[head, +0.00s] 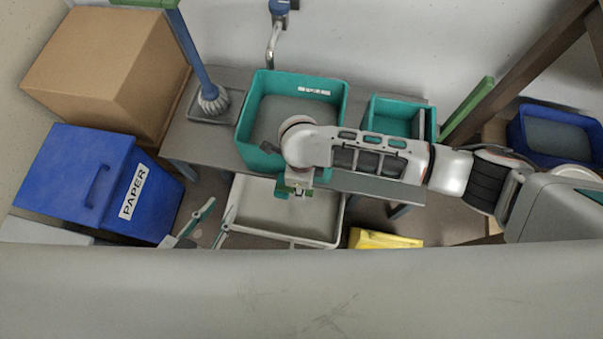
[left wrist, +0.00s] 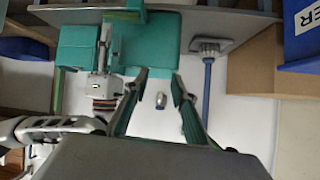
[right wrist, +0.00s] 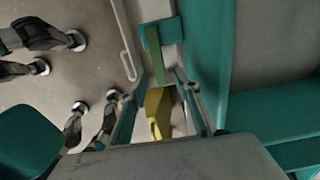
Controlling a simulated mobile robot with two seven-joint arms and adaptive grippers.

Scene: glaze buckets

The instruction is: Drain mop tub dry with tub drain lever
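A teal tub (head: 343,105) with grey liquid in it stands on the bench, a small unreadable label on its inner back wall. I take it as the mop tub; it also shows in the left wrist view (left wrist: 155,45). My right arm crosses its front, and my right gripper (head: 299,189) is at its front side. In the right wrist view its fingers (right wrist: 160,82) are apart, with a yellow piece (right wrist: 160,108) and a green strip (right wrist: 157,60) seen between them. I cannot tell whether either is the lever or is touched. My left gripper (head: 212,222) is open and empty, low at the left.
A white basin (head: 262,230) is below the bench. A smaller teal tub (head: 425,101) stands right of the large one, a blue tub (head: 590,123) farther right. A tap (head: 273,42) rises behind. A mop (head: 205,75), blue paper bin (head: 65,175) and cardboard box (head: 110,65) are left.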

